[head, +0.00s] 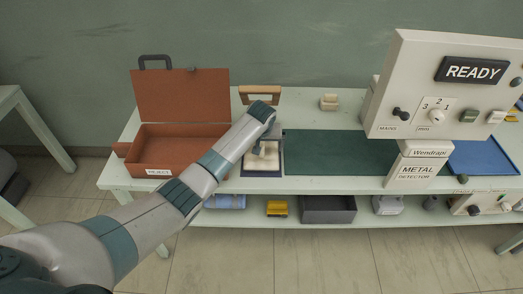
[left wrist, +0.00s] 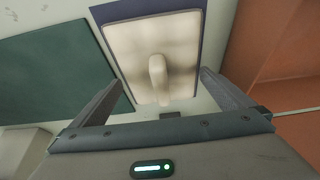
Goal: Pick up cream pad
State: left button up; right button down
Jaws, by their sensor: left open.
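The cream pad (left wrist: 130,50) shows in the left wrist view as a flat rounded rectangle with a raised cream grip (left wrist: 158,78) in its middle. It lies on a dark blue mat (left wrist: 205,20). In the head view the pad (head: 262,162) is partly hidden behind my left arm and gripper. My left gripper (head: 264,148) is above the pad, jaws open. In the left wrist view its fingers (left wrist: 163,84) stand on either side of the grip, with space between. Whether the fingertips reach down to the grip's height I cannot tell. My right gripper is out of view.
An open red-brown case (head: 185,95) marked REJECT stands left of the mat. A dark green belt (head: 335,145) and the metal detector (head: 440,90) are to the right. A small cream block (head: 329,102) and a wooden handle (head: 260,90) are behind.

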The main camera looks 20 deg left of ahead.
pick_arm(q)
jog(key=shift+x, duration=0.85)
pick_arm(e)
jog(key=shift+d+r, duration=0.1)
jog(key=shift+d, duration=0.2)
pick_arm(q)
jog(key=c, duration=0.9)
jog(key=shift+r, duration=0.15)
